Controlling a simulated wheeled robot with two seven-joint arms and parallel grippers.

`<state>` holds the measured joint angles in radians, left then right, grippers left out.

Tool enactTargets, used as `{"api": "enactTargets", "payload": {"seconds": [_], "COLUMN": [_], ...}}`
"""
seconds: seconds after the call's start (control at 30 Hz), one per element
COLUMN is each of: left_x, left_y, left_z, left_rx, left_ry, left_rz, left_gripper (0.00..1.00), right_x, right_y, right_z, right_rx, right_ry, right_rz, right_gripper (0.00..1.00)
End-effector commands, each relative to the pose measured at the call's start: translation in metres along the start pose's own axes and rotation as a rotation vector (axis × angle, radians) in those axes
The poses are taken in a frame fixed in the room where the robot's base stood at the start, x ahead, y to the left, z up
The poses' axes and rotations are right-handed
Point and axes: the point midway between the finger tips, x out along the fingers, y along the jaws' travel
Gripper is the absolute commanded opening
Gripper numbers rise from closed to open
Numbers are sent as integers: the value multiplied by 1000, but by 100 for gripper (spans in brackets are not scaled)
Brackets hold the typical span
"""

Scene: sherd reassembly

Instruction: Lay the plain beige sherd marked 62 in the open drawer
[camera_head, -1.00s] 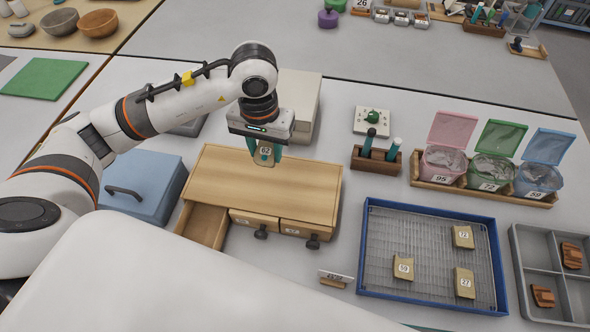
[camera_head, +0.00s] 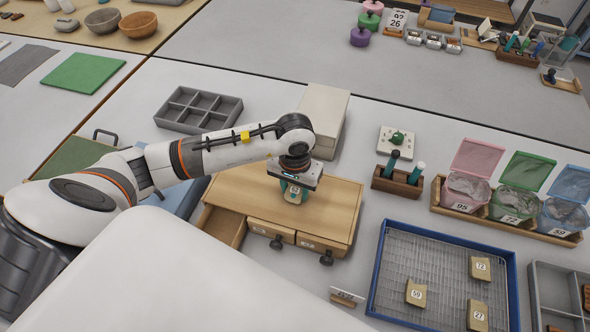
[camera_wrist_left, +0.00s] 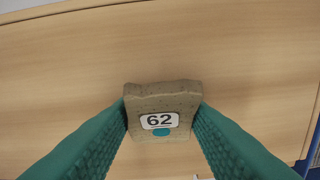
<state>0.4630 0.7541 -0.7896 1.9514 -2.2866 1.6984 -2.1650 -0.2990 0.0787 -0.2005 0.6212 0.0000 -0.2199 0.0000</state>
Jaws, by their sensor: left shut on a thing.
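The beige sherd marked 62 (camera_wrist_left: 160,100) is between the green fingers of my left gripper (camera_wrist_left: 162,118) in the left wrist view, with its label facing the camera and a teal spot below the number. In the head view my left gripper (camera_head: 294,192) is shut on the sherd (camera_head: 294,197), over the top of the wooden drawer cabinet (camera_head: 330,200). The gap between sherd and cabinet top is hard to judge. The open drawer (camera_head: 224,228) sticks out at the cabinet's left front, and its visible inside looks empty. My right gripper is not in view.
Two shut drawers with dark knobs (camera_head: 276,242) are right of the open one. A blue tray (camera_head: 375,270) with numbered sherds lies right of the cabinet. A pale box (camera_head: 325,110) stands behind it. A white part of my body hides the table in front.

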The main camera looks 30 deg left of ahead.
Motion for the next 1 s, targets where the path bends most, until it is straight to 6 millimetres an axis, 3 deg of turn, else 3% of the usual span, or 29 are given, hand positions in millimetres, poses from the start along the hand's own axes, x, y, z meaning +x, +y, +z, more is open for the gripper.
{"api": "enactTargets", "payload": {"seconds": [0.23, 0.27, 0.4, 0.8, 1.0], "left_x": [4, 4, 3, -4, -41], "left_y": [0, 0, 0, 0, 0], "left_z": [0, 0, 0, 0, 2], "left_rx": [0, 0, 0, 0, 2], "left_ry": [0, 0, 0, -1, -7], "left_rz": [0, 0, 0, 0, 0], "left_gripper": [14, 42, 62, 62, 62], "right_x": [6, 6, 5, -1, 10], "right_y": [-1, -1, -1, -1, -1], "right_z": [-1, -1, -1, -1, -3], "right_rx": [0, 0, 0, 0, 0], "right_ry": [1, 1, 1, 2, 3], "right_rz": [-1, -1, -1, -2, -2], "right_gripper": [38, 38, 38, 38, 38]}}
